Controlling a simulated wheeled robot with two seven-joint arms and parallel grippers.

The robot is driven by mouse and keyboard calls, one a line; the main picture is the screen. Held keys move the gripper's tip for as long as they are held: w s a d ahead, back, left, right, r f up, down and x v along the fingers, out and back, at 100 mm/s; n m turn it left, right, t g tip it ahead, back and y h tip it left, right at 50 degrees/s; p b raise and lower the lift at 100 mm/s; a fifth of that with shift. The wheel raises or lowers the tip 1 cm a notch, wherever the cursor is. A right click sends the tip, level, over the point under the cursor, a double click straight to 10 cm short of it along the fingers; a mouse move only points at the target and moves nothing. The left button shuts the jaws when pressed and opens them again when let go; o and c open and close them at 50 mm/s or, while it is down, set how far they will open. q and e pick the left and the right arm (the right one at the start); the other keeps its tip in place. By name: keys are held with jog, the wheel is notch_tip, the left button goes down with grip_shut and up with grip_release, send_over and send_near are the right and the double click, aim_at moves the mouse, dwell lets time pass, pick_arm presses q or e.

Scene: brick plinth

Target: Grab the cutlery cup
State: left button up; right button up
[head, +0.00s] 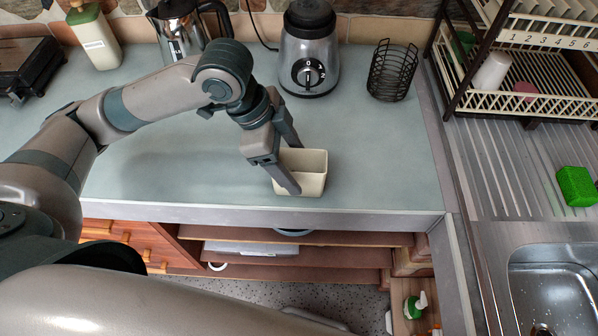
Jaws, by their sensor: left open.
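The cutlery cup (312,180) is a cream, box-shaped cup with an open top and what looks like a divider inside. It stands upright on the grey-green counter near its front edge. My left gripper (295,170) is open at the cup's left side. Its near finger slants down across the cup's left front, and its far finger reaches the back rim. The near finger hides part of the cup's left side. I cannot tell whether either finger touches the cup. My right gripper is not in view.
A blender (309,60) and a black wire basket (391,72) stand behind the cup. A kettle (183,30) and a green-topped bottle (95,38) stand at the back left. A dish rack (520,100) and sink (555,285) are at right. The counter (385,160) right of the cup is clear.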

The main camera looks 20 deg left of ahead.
pick_arm(q)
jog(key=shift+d+f, duration=0.25)
jog(key=shift+f, duration=0.3)
jog(key=shift+f, duration=0.15)
jog(key=shift+w+p+x, duration=0.15)
jog(key=shift+p+x, duration=0.25)
jog(key=shift+x, duration=0.85)
jog(key=shift+w+p+x, duration=0.15)
jog(key=shift+p+x, duration=0.2)
jog(key=shift+x, duration=0.9)
jog(key=c, duration=1.2)
